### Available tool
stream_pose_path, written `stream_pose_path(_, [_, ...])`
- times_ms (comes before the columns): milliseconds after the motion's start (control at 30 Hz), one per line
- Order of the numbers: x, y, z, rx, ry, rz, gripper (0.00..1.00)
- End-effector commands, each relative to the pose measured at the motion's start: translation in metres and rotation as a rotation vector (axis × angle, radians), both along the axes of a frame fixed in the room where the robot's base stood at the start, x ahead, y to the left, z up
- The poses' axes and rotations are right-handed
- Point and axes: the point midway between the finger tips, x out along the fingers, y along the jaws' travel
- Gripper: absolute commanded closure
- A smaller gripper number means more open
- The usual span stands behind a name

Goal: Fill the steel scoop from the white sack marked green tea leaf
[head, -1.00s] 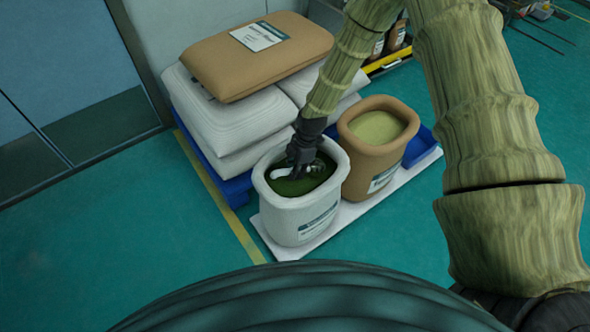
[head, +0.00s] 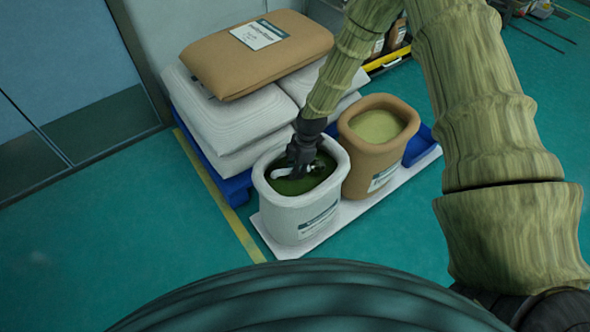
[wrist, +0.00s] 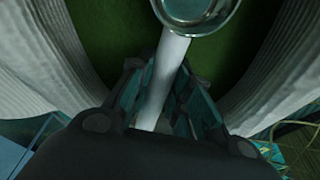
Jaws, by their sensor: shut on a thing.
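The white sack (head: 304,222) stands open on a pale board, with dark green leaf (head: 299,187) inside; its label is too small to read. My gripper (head: 298,168) reaches down into the sack's mouth. In the wrist view my gripper (wrist: 163,98) is shut on the pale handle of the steel scoop (wrist: 172,60). The scoop's shiny round bowl is cut off by the top edge, over the green leaf. In the head view the scoop (head: 283,172) shows only in part. I cannot tell how much leaf is in the bowl.
An open brown sack (head: 375,161) of pale yellow-green material stands right beside the white one. Behind are stacked white sacks (head: 225,123) on a blue pallet (head: 236,188), with a closed brown sack (head: 257,60) on top. The green floor (head: 120,220) is clear at left.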

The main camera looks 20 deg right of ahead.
Motion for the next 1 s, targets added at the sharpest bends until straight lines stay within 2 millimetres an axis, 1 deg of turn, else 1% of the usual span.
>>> stream_pose_path(1000, [0.002,-0.021,0.0,0.0,0.0,0.0,1.0])
